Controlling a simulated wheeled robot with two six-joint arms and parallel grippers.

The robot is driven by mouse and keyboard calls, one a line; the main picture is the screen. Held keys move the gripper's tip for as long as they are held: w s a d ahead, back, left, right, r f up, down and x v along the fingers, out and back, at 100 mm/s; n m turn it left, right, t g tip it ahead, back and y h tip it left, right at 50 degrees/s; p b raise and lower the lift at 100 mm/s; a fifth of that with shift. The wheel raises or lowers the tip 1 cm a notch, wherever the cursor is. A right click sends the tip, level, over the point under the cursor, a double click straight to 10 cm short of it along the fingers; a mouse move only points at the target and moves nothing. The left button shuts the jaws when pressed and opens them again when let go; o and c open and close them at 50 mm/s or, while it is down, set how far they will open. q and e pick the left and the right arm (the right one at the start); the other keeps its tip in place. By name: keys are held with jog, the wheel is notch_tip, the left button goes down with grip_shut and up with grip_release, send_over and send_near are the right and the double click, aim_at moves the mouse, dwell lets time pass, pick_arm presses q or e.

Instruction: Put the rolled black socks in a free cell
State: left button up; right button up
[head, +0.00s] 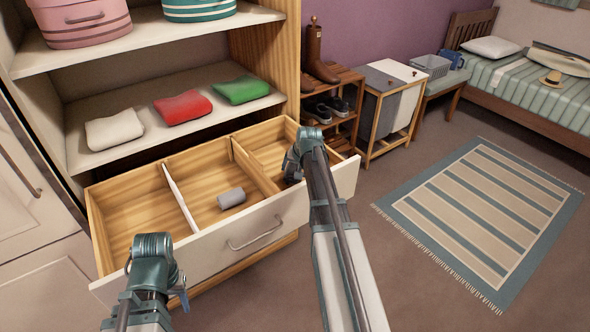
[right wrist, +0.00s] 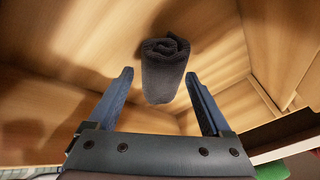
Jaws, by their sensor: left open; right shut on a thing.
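The rolled black socks (right wrist: 165,72) show in the right wrist view, between the fingertips of my right gripper (right wrist: 160,78). That gripper is shut on them, with bare wood around them. In the head view my right gripper (head: 293,168) reaches down at the right cell of the open drawer (head: 208,243); the socks are hidden there. I cannot tell whether they touch the cell floor. A grey roll (head: 231,198) lies in the middle cell. The left cell (head: 135,220) looks empty. My left gripper (head: 181,297) is open, low in front of the drawer's left part, mostly hidden by its arm.
Above the drawer, a shelf holds white (head: 114,130), red (head: 183,107) and green (head: 241,90) folded cloths. A shoe rack (head: 343,118) and a hamper (head: 392,105) stand to the right. A striped rug (head: 485,215) lies on clear floor.

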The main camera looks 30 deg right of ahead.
jog(key=shift+f, duration=0.35)
jog(key=o, duration=1.1)
jog(key=shift+r, duration=0.1)
jog(key=shift+r+p, duration=0.65)
jog(key=shift+r, duration=0.15)
jog(key=p+v, duration=1)
jog(key=v, duration=0.1)
jog(key=shift+s+r, duration=0.15)
jog(key=shift+s, duration=0.05)
